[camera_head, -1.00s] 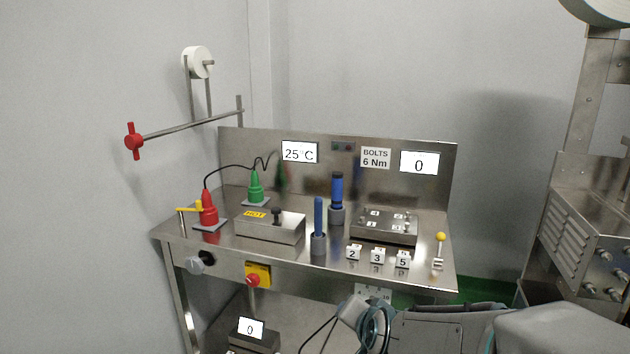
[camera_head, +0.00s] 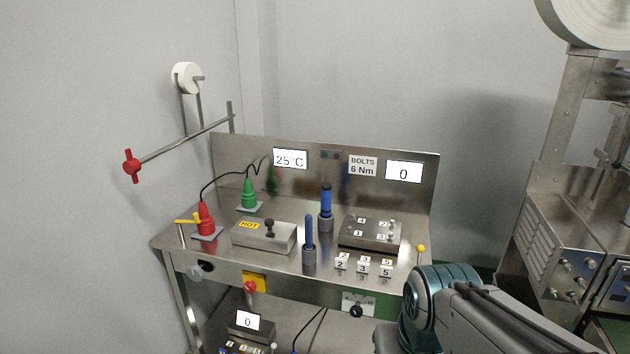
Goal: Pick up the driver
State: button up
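Two blue-handled tools stand upright in grey holders on the steel bench. The rear one (camera_head: 326,199) is thicker, with a dark top, and stands left of the bolt plate (camera_head: 371,233). The front one (camera_head: 309,230) is slimmer and stands near the bench's front edge. I cannot tell from their shapes which is the driver. My arm reaches in at the bottom right, in front of the bench, and is apart from both tools. My gripper is not in the picture.
On the bench (camera_head: 180,242) stand a red cone-shaped plug (camera_head: 206,220), a green one (camera_head: 249,195), a block marked HOT (camera_head: 263,236), numbered blocks (camera_head: 363,265) and a yellow-knobbed lever (camera_head: 421,249). A red-ended rod (camera_head: 131,165) sticks out at left. A steel machine (camera_head: 570,230) stands at right.

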aim_at(326, 198)
jog(key=u, duration=2.25)
jog(key=i, duration=1.65)
jog(key=z, duration=2.85)
